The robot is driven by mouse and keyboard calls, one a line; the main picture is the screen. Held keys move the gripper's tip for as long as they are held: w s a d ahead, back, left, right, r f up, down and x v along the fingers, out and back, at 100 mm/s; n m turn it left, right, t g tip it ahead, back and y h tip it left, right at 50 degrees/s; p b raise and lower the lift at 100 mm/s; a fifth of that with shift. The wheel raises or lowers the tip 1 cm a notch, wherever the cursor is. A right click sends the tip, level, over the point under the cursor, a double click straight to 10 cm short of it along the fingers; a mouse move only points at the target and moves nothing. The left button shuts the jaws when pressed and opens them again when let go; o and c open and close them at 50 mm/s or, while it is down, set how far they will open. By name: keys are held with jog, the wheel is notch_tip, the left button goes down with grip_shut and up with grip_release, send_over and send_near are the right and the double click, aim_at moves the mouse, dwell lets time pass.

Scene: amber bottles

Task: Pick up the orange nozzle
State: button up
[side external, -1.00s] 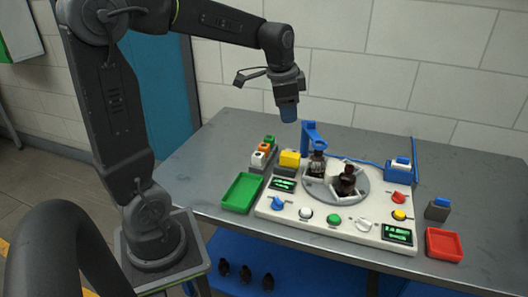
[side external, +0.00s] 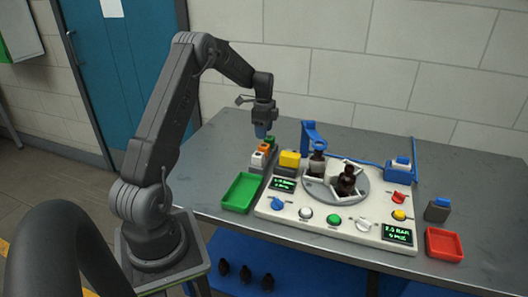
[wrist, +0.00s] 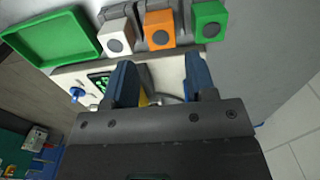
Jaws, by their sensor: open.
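The orange nozzle (wrist: 160,28) is a small orange block with a grey round face, in the middle of a grey rack, between a white nozzle (wrist: 116,37) and a green nozzle (wrist: 209,21) in the wrist view. In the side view the orange nozzle (side external: 264,147) sits in the rack just under my gripper (side external: 262,135). My gripper (wrist: 158,80) is open and empty in the wrist view, its two blue fingers apart. The orange nozzle lies beyond the fingertips there, not between them.
A green tray (side external: 242,193) lies left of the white console (side external: 330,229). A yellow block (side external: 289,159) stands right of the rack. Dark bottles (side external: 346,181) stand on the round turntable, with a blue post (side external: 308,134) behind. A red tray (side external: 444,245) is at the right.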

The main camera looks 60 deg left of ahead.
aim_at(264, 145)
notch_tip(264, 145, down, 8)
jog(key=shift+f, duration=0.2)
dwell(0.3)
jog(key=shift+c, duration=0.3)
jog(key=c, duration=0.6)
